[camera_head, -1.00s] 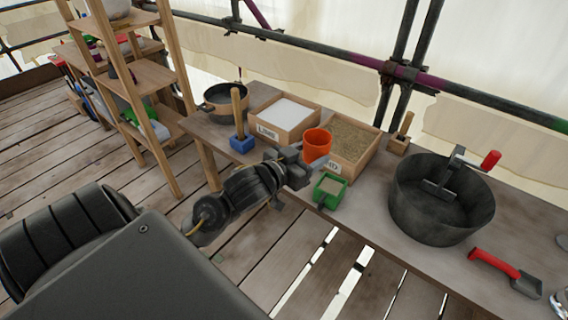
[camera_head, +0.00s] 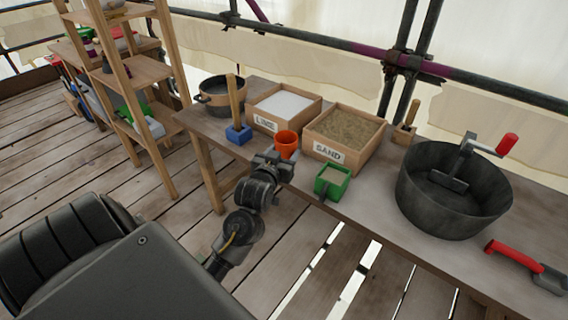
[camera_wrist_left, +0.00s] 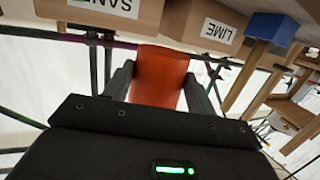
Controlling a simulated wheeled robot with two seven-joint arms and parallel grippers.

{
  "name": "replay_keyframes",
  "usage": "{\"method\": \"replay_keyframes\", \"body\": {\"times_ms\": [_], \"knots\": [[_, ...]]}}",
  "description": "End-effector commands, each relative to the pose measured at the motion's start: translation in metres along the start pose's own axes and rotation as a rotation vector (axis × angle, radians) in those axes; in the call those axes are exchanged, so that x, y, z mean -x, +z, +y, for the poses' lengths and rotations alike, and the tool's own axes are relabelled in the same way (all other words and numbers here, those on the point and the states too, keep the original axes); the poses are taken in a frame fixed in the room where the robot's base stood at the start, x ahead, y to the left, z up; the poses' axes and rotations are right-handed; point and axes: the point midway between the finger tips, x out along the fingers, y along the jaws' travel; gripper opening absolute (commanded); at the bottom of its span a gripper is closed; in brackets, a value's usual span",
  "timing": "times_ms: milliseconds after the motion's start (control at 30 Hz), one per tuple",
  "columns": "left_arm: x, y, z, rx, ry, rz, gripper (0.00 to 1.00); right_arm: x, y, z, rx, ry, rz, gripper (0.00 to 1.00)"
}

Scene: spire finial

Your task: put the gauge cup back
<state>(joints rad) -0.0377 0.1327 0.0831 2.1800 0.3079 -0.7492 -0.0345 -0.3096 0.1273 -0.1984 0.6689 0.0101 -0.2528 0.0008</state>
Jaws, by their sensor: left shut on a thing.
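The gauge cup seems to be the orange cup (camera_head: 286,142), in front of the gap between the lime box (camera_head: 268,124) and the sand box (camera_head: 322,152). My left gripper (camera_head: 279,160) is shut on it, its fingers hiding the lower part. In the left wrist view the orange cup (camera_wrist_left: 160,78) sits between the two fingers (camera_wrist_left: 158,88). I cannot tell whether its base touches the bench. My right gripper is not in view.
A blue block with a wooden handle (camera_head: 238,134) stands left of the cup, with a dark pot (camera_head: 220,96) behind it. A large dark mixing tub (camera_head: 452,192) with a crank and a red-handled scoop (camera_head: 520,262) are on the right. Bare bench (camera_head: 372,196) lies between green container and tub.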

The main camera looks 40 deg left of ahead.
Motion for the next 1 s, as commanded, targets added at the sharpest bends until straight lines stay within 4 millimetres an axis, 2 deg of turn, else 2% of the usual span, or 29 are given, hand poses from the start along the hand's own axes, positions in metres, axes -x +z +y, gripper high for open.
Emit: {"method": "replay_keyframes", "body": {"times_ms": [100,200,400,667,900,1000], "knots": [[-0.033,0.009,-0.012,-0.004,-0.003,0.000,0.34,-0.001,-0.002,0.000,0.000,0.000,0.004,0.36],[-0.051,0.029,-0.016,-0.001,-0.001,-0.003,0.34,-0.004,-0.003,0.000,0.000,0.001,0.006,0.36],[-0.075,0.050,-0.023,0.001,0.000,0.001,0.34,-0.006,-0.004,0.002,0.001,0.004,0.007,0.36],[-0.081,0.056,-0.024,0.001,0.001,0.001,0.34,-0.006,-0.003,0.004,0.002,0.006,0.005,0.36],[-0.089,0.085,-0.026,0.001,0.000,-0.001,0.34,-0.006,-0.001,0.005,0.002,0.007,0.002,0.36],[-0.089,0.090,-0.026,0.001,0.000,0.001,0.34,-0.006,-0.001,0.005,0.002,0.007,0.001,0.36]]}}
